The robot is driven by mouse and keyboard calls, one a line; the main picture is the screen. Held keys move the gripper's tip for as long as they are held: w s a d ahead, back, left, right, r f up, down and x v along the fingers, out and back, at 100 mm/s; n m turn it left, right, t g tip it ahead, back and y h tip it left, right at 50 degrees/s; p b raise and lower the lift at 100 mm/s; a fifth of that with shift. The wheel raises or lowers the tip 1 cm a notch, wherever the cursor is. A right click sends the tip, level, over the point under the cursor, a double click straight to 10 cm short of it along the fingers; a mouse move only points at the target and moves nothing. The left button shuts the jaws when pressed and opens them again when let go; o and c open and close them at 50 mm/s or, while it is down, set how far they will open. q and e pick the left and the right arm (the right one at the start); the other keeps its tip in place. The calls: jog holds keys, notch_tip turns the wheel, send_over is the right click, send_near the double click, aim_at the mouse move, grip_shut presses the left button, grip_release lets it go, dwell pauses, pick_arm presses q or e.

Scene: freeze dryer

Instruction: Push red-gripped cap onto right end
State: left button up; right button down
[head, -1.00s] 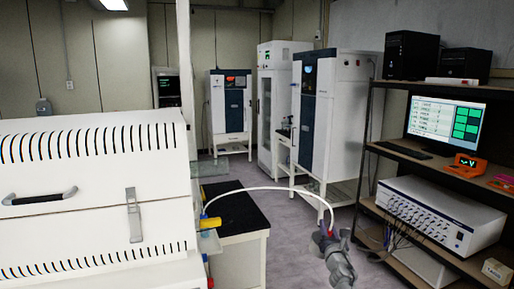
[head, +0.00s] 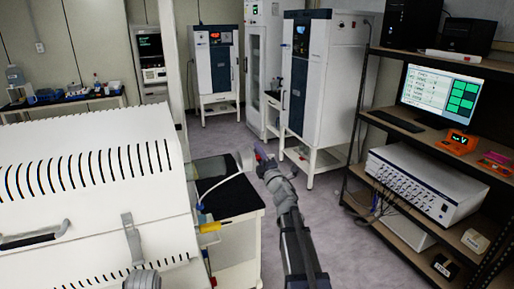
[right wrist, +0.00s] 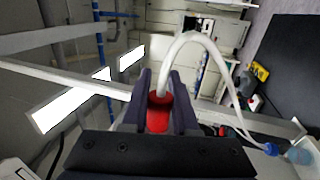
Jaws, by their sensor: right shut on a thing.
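My right gripper (head: 262,156) reaches forward past the white bench and is shut on a red grip. In the right wrist view the red grip (right wrist: 158,115) sits between the two dark fingers (right wrist: 160,90). A white hose (right wrist: 190,38) rises from the red grip, arches right and runs down towards a blue fitting (right wrist: 272,150). In the head view the hose (head: 220,183) runs to the side of the white slotted machine (head: 100,170), close to a yellow part (head: 210,227). The cap's shape and the right end cannot be made out clearly.
A black-topped bench (head: 232,195) stands just right of the slotted machine. A shelf rack (head: 400,215) with a monitor (head: 443,95) and a white instrument (head: 425,192) fills the right. Tall cabinets (head: 325,85) stand behind. Grey floor (head: 335,215) is free between.

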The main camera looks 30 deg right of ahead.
aim_at(240, 162)
jog(key=shift+w+a, duration=0.1)
jog(key=shift+a, duration=1.9)
jog(key=shift+a, duration=0.2)
jog(key=shift+a, duration=0.2)
jog(key=shift+a, duration=0.95)
jog(key=shift+a, duration=0.15)
jog(key=shift+a, duration=1.25)
jog(key=shift+w, duration=0.1)
